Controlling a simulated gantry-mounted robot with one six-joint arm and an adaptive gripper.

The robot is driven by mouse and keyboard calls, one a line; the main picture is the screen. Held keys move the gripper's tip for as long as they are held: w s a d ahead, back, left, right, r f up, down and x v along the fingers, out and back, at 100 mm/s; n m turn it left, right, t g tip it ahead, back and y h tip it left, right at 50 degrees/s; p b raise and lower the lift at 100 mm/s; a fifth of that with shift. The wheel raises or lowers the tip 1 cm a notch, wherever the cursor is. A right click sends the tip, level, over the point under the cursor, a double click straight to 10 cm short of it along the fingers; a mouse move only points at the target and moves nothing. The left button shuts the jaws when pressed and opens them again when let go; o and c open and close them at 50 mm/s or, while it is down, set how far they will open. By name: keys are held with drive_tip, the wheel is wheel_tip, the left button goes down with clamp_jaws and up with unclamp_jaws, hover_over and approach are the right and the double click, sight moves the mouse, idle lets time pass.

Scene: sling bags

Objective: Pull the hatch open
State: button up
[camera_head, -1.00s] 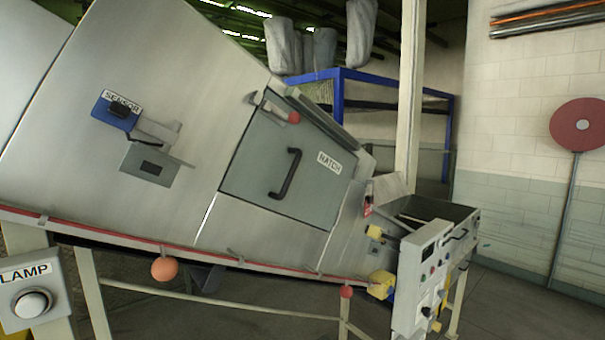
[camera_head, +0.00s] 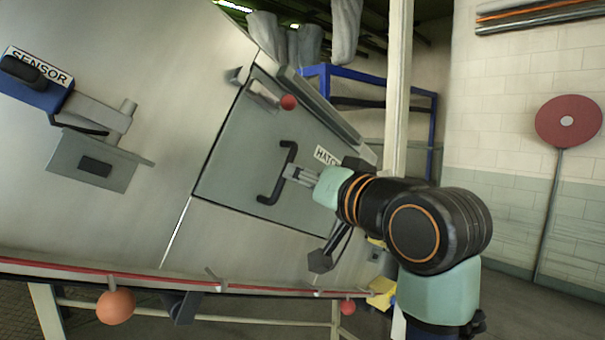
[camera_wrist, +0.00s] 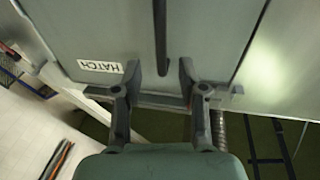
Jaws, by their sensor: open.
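The hatch (camera_head: 235,165) is a grey-green panel in the sloped metal chute, and it looks closed. Its dark bar handle (camera_head: 277,175) stands out near the middle of the panel. A latch with a red ball knob (camera_head: 288,102) sits at the hatch's upper edge. My gripper (camera_head: 294,174) is just right of the handle, pointing at it, below the HATCH label. In the wrist view, my gripper (camera_wrist: 160,72) has its fingers apart, with the handle's lower end (camera_wrist: 161,50) between or just beyond the tips. I cannot tell whether they touch it.
A blue sensor box (camera_head: 35,82) with a bracket is fixed to the chute at left. A blue frame (camera_head: 375,90) stands behind, and a red disc on a pole (camera_head: 568,121) stands at right.

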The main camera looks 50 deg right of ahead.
sight(285, 180)
drive_tip(key=p+x, duration=0.1)
drive_tip(key=x, duration=0.2)
drive_tip(key=p+x, duration=0.2)
drive_tip(key=x, duration=0.2)
drive_tip(key=shift+r, duration=0.2)
drive_tip(key=shift+w+f, duration=0.15)
drive_tip(key=shift+w, duration=0.2)
clamp_jaws()
